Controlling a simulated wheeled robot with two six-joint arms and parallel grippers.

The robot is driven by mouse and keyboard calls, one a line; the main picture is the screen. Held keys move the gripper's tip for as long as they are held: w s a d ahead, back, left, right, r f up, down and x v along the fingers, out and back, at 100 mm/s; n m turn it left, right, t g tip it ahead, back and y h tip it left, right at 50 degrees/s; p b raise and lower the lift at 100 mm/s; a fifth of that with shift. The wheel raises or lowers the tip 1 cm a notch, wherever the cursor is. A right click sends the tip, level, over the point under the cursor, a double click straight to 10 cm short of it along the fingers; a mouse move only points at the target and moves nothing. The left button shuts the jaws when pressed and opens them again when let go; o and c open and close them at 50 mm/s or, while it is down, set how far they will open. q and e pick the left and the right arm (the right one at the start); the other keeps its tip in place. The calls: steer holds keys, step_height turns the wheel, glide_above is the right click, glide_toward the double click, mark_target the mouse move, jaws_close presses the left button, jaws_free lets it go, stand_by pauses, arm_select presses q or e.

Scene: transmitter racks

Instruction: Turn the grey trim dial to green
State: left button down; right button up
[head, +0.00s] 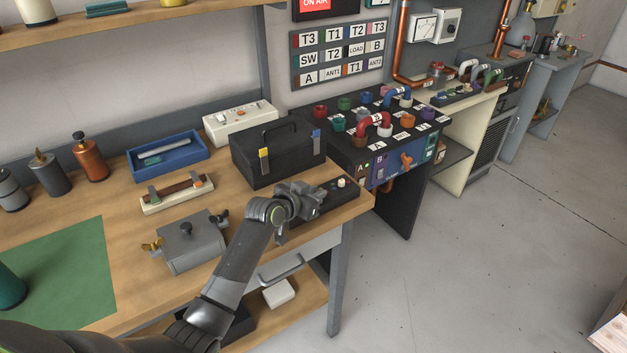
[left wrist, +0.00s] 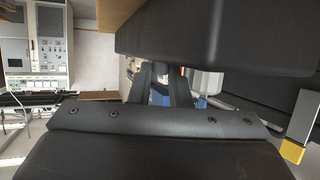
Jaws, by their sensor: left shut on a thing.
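My left gripper (head: 296,205) reaches down from above onto the low black control box (head: 328,194) at the front right of the bench. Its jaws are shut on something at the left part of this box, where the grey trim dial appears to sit. The dial itself is hidden by the gripper, so its pointer and the green mark cannot be read. A small cream knob (head: 341,183) stands uncovered on the right part of the box. In the left wrist view the two fingers (left wrist: 166,80) are close together, and what lies between them is unclear. My right gripper is not in view.
A black toolbox (head: 279,153) stands just behind the control box; its yellow latch (left wrist: 292,150) shows in the left wrist view. A grey lidded metal box (head: 188,245) sits left of my arm. The dark plug panel (head: 365,134) is beyond the bench's right end.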

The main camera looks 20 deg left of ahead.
arm_select(q)
steer(key=n+y+p, duration=0.2)
steer(key=p, duration=0.1)
steer(key=shift+s+d+r+t+y, duration=0.1)
steer(key=shift+d+r+t+y, duration=0.1)
steer(key=shift+d+t+y, duration=0.1)
steer(key=shift+d+f+n+y+p, duration=0.1)
steer(key=shift+f+n+y+p, duration=0.1)
steer(key=shift+n+y+p, duration=0.45)
steer(key=shift+n+y, duration=0.45)
steer(key=shift+y, duration=0.1)
steer(key=shift+n+y, duration=0.3)
steer(key=c, duration=1.3)
jaws_free()
steer(key=shift+c, duration=0.2)
